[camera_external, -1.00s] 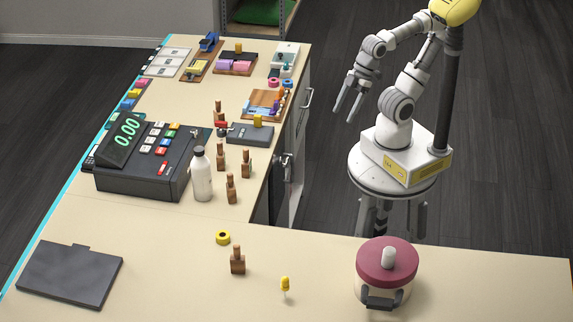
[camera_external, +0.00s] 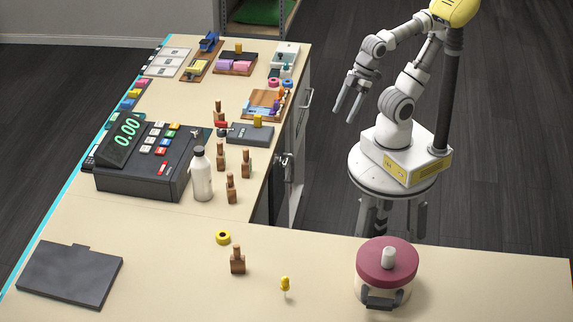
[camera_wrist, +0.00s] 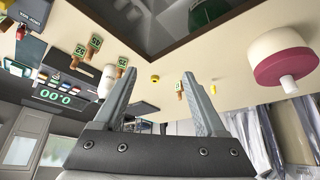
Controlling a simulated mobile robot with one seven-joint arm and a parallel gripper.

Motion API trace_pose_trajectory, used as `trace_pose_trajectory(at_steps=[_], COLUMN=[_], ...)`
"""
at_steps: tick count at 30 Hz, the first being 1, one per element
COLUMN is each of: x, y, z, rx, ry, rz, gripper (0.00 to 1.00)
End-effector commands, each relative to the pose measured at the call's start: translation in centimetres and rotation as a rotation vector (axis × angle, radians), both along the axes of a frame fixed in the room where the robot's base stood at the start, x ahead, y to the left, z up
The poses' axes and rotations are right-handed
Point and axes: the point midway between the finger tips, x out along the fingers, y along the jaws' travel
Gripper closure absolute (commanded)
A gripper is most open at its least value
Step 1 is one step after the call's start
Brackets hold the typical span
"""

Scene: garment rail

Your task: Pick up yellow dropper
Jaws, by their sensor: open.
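The yellow dropper (camera_external: 285,284) stands upright on the front counter, with a yellow bulb on top and a pale, thin lower part. My gripper (camera_external: 346,115) is open and empty, raised behind the counter, well away from the dropper. In the wrist view, my open fingers (camera_wrist: 157,75) frame the counter edge.
The counter around the dropper is clear.

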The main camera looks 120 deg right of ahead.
Motion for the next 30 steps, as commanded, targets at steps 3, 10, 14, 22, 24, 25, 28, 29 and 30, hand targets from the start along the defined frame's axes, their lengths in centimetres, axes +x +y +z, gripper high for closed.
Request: trace_pose_trajectory(at_steps=[3, 10, 14, 22, 24, 25, 28, 29, 30], x=[0.0, 0.0, 0.0, 2.9, 4.8, 5.8, 9.0, 10.0, 11.3], y=[0.0, 0.0, 0.0, 0.8, 1.5, 1.9, 3.2, 3.7, 4.3], z=[0.0, 0.0, 0.0, 1.5, 2.3, 2.6, 3.5, 3.7, 4.0], rx=[0.0, 0.0, 0.0, -0.022, -0.038, -0.044, -0.062, -0.067, -0.073], ry=[0.0, 0.0, 0.0, 0.012, 0.02, 0.023, 0.033, 0.036, 0.039], rz=[0.0, 0.0, 0.0, 0.05, 0.085, 0.103, 0.16, 0.178, 0.2], gripper=[0.27, 0.33, 0.33, 0.33, 0.33, 0.33, 0.33, 0.33, 0.33])
